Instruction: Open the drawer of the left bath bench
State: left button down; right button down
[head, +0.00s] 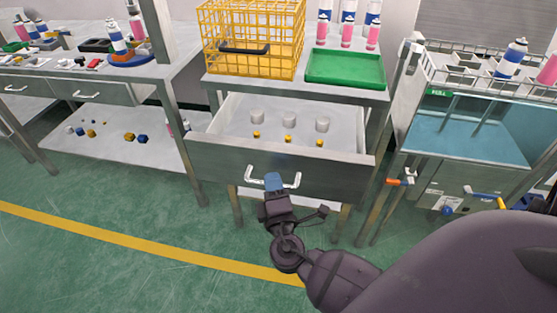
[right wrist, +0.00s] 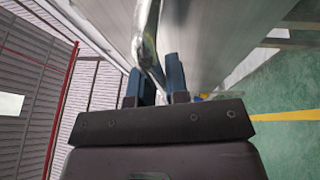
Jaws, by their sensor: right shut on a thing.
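The bench (head: 345,93) in the middle of the head view has its metal drawer (head: 270,168) pulled out. Inside the drawer are several white cylindrical pieces (head: 257,117) and small yellow pieces (head: 288,139). My right gripper (head: 273,182) is at the front of the drawer, its blue fingers shut on the silver bar handle (head: 293,181). In the right wrist view the handle (right wrist: 147,40) runs between the two fingers of the right gripper (right wrist: 155,78). My left gripper is not in view.
A yellow wire basket (head: 252,40), a green tray (head: 345,68) and several spray cans stand on the bench top. A blue water bath (head: 465,140) stands at right. Another workbench (head: 75,85) is at left. Green floor with a yellow line (head: 130,240) lies clear in front.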

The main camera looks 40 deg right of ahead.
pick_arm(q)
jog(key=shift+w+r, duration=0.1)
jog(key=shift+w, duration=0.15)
pick_arm(e)
jog(key=s+a, duration=0.4)
jog(key=a, duration=0.1)
jog(key=shift+s+a, duration=0.2)
jog(key=shift+s, duration=0.1)
jog(key=c, duration=1.1)
grip_release()
jog(key=v, duration=1)
jog(key=shift+s+a, duration=0.2)
jog(key=shift+s, duration=0.15)
